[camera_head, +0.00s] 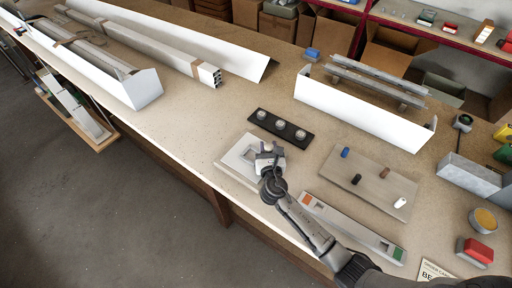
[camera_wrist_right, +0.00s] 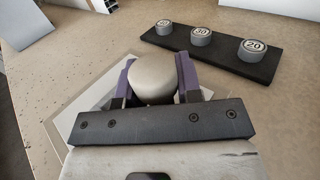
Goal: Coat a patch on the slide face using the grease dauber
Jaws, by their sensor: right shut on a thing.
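My right gripper (camera_head: 268,152) is over a pale flat plate (camera_head: 235,160) with a grey square marked on it, near the bench's front edge. In the right wrist view its purple fingers (camera_wrist_right: 155,82) are shut on a pale, round-topped piece (camera_wrist_right: 152,80), which may be the grease dauber. Its lower end is hidden by the gripper, so I cannot tell whether it touches the plate. The plate also shows in part in the right wrist view (camera_wrist_right: 72,112); I take it for the slide face. My left gripper is not in view.
A black strip (camera_head: 261,124) with three numbered round pieces stands just behind the plate. A board (camera_head: 360,192) with several coloured plugs and a long strip (camera_head: 350,228) with orange and green ends lie right. A round yellow-topped tin (camera_head: 485,219) and red-topped block (camera_head: 476,250) are far right.

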